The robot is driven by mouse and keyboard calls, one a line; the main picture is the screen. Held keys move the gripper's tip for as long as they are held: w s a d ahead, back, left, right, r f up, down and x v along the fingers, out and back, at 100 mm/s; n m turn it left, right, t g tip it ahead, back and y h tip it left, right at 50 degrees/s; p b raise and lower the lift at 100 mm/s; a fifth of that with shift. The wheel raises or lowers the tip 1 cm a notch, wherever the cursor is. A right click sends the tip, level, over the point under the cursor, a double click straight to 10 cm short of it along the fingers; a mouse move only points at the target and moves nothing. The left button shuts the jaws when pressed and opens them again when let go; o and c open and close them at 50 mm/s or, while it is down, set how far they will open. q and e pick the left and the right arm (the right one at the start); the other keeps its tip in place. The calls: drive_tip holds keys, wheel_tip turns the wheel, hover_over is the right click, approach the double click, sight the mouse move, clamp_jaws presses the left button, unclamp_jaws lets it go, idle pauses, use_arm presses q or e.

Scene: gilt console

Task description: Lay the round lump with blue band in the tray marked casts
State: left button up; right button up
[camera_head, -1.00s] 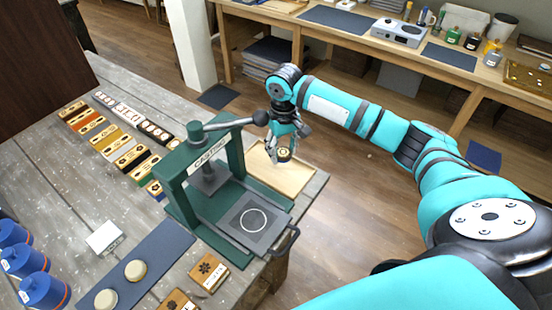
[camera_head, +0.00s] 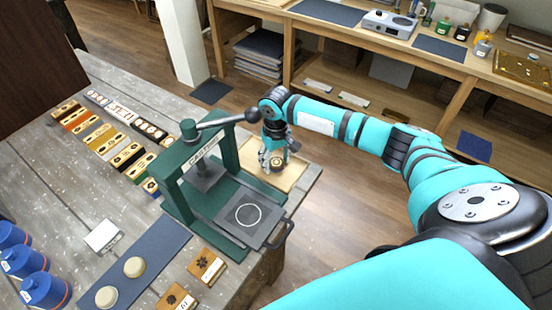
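A small round lump (camera_head: 277,163) with a pale top and dark mark is between the fingers of my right gripper (camera_head: 276,160). The fingers look closed around it; a blue band cannot be made out. Gripper and lump are over a shallow light-wood tray (camera_head: 291,180) at the table's far right corner, behind the green press. Whether the lump touches the tray floor cannot be told. No label on the tray is readable from here. My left gripper is not in view.
The green press (camera_head: 231,155) with its long handle stands close left of the tray. Two cream round lumps (camera_head: 134,267) lie on a blue mat (camera_head: 155,255). Stamped wooden blocks (camera_head: 206,265), blue pots (camera_head: 45,290) and rows of coloured blocks (camera_head: 105,140) share the table.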

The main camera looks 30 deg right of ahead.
sight(276, 162)
drive_tip(key=shift+o, duration=1)
drive_tip(key=shift+r, duration=0.2)
wheel_tip(276, 162, up, 12)
drive_tip(key=b, duration=0.2)
